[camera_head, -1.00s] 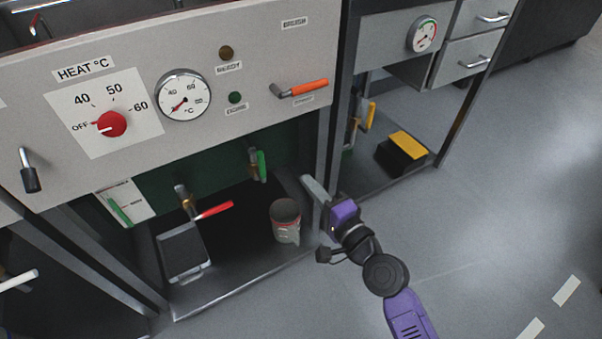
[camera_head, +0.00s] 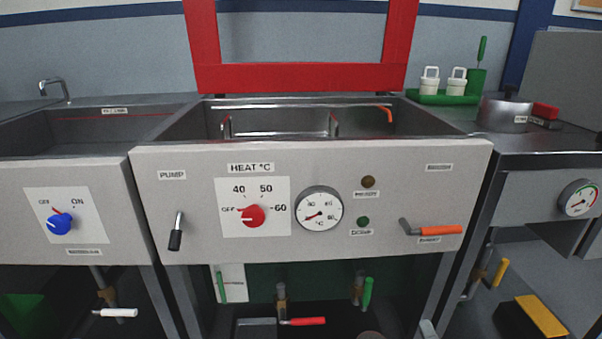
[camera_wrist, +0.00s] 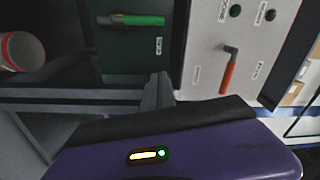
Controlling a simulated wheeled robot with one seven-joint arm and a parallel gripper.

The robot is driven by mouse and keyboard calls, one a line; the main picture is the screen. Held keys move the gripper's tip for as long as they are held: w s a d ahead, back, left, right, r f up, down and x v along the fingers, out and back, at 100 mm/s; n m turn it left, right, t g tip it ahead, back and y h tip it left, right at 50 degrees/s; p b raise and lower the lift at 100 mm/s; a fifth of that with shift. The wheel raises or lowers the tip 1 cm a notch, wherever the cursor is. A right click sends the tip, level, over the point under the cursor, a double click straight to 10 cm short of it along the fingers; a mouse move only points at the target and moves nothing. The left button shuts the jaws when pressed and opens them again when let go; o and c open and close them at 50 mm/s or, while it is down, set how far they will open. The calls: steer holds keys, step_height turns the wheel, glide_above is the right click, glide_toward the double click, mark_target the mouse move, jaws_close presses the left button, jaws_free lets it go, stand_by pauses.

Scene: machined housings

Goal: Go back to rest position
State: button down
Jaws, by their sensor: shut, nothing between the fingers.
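My gripper (camera_wrist: 159,92) shows in the wrist view as grey fingers held together, with nothing between them, beyond its purple body. It is near the open lower bay of the middle unit. In the wrist view, a grey can with a red band (camera_wrist: 22,50) lies off to the left, apart from the fingers. A green-handled valve (camera_wrist: 137,20) and the orange lever (camera_wrist: 227,75) are above the fingers. In the head view only a small grey tip, likely my gripper's, shows at the bottom edge; the rest of the arm is out of frame.
The middle unit's panel (camera_head: 399,187) carries a red heat knob (camera_head: 253,216), a dial (camera_head: 319,209), a black pump lever (camera_head: 176,236) and the orange lever (camera_head: 435,229). Below are red (camera_head: 303,321) and green (camera_head: 368,293) valve handles. A yellow-topped black block (camera_head: 541,315) stands at right.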

steer(key=s+a+n+g, duration=0.25)
steer(key=s+n, duration=0.55)
steer(key=s, duration=0.9)
steer(key=s+a+n+g, duration=0.1)
steer(key=s+a+n, duration=0.45)
steer(key=s, duration=1.05)
step_height(320, 180, up, 31)
steer(key=d+n+p, duration=0.1)
steer(key=p, duration=2.9)
steer(key=shift+s+d+f, duration=0.2)
steer(key=shift+s+d, duration=0.05)
steer(key=shift+d, duration=0.05)
steer(key=shift+n, duration=0.25)
